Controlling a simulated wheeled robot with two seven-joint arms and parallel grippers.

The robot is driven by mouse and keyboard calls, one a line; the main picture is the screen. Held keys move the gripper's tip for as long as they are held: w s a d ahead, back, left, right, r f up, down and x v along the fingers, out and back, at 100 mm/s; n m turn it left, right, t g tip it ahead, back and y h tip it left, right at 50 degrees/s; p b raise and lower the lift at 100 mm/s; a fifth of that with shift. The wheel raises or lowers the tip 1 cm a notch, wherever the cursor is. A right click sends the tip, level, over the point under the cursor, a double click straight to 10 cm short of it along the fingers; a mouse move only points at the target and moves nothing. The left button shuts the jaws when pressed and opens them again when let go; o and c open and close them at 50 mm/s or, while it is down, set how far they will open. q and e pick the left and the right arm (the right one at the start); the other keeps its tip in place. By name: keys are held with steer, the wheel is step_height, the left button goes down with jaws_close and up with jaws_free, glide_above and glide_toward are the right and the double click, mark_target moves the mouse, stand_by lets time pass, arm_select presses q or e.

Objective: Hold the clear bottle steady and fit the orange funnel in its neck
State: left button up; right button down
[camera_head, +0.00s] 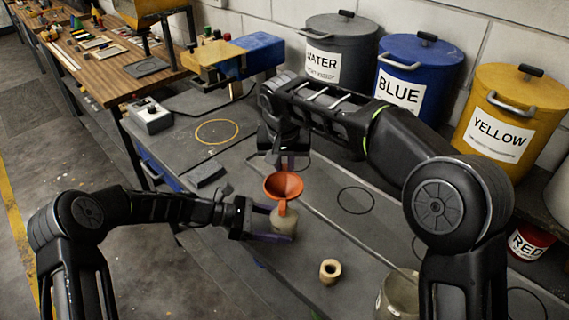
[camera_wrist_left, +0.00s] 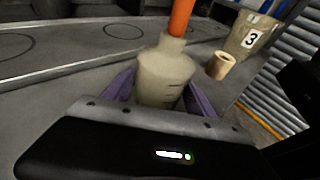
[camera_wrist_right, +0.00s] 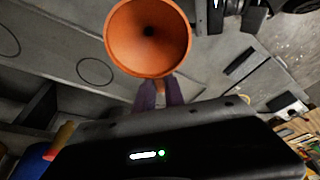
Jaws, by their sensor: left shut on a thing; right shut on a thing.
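The clear bottle (camera_head: 284,224) stands upright on the grey bench, with cloudy beige contents. My left gripper (camera_head: 268,226) is shut on its body from the left; the purple fingers flank the bottle (camera_wrist_left: 165,75) in the left wrist view. The orange funnel (camera_head: 284,186) is over the bottle, wide mouth up. My right gripper (camera_head: 288,164) is shut on the funnel from the far side; its fingers reach below the cone (camera_wrist_right: 149,38) in the right wrist view. The orange spout (camera_wrist_left: 181,18) meets the bottle's neck in the left wrist view; how deep it sits is hidden.
A dark block (camera_head: 206,175) lies to the left. Large grey, blue and yellow drums (camera_head: 503,118) line the wall. Circles mark bare bench.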

mark_target(285, 179)
steer(key=shift+f, duration=1.55)
stand_by(1.1)
steer(key=shift+f, duration=0.7)
steer(key=c, duration=1.3)
jaws_free()
steer(key=shift+c, duration=0.2)
steer(key=shift+o, duration=0.2)
steer(key=shift+r, duration=0.1)
steer(key=shift+v, duration=3.9)
